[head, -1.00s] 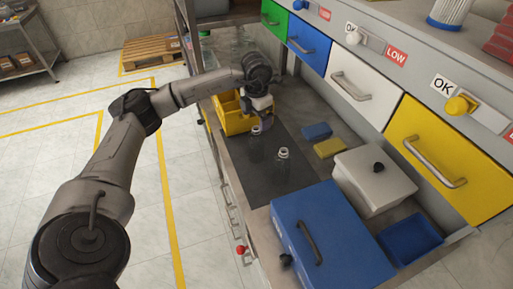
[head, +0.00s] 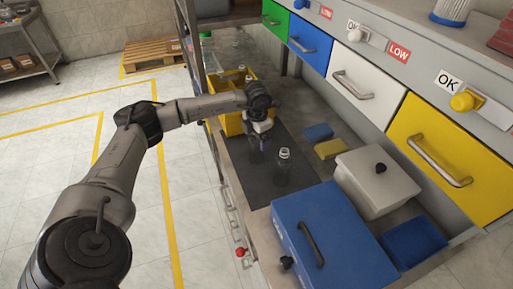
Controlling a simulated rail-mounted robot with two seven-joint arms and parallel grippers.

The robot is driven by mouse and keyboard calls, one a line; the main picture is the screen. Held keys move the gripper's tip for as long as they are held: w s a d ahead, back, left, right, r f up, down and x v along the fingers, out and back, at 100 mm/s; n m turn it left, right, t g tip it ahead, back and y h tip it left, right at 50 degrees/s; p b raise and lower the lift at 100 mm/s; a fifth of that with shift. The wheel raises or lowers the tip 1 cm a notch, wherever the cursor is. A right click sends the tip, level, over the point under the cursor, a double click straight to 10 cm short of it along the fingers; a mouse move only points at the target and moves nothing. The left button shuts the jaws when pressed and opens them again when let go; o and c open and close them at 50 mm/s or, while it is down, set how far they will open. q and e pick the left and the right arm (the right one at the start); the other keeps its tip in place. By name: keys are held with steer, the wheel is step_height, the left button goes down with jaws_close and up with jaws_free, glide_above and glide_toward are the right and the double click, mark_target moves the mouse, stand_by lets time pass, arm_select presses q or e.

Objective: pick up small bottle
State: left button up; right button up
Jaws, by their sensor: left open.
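Two small clear bottles stand upright on the dark mat (head: 268,191). One small bottle (head: 256,155) is directly under my left gripper (head: 260,141), and its top is partly hidden by it. The other small bottle (head: 284,168) stands nearer the camera and to the right, apart from the gripper. My left gripper points down and is open, with its fingers at the upper part of the first bottle. I cannot tell whether they touch it. My right gripper is out of view.
A yellow bin (head: 230,123) holding bottles stands behind my gripper. A blue sponge (head: 318,132), a yellow sponge (head: 330,149), a white lidded box (head: 377,178) and a blue case (head: 325,240) lie to the right and front. Drawers overhang the right side.

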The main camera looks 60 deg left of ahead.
arm_select(q)
steer(key=c, duration=1.2)
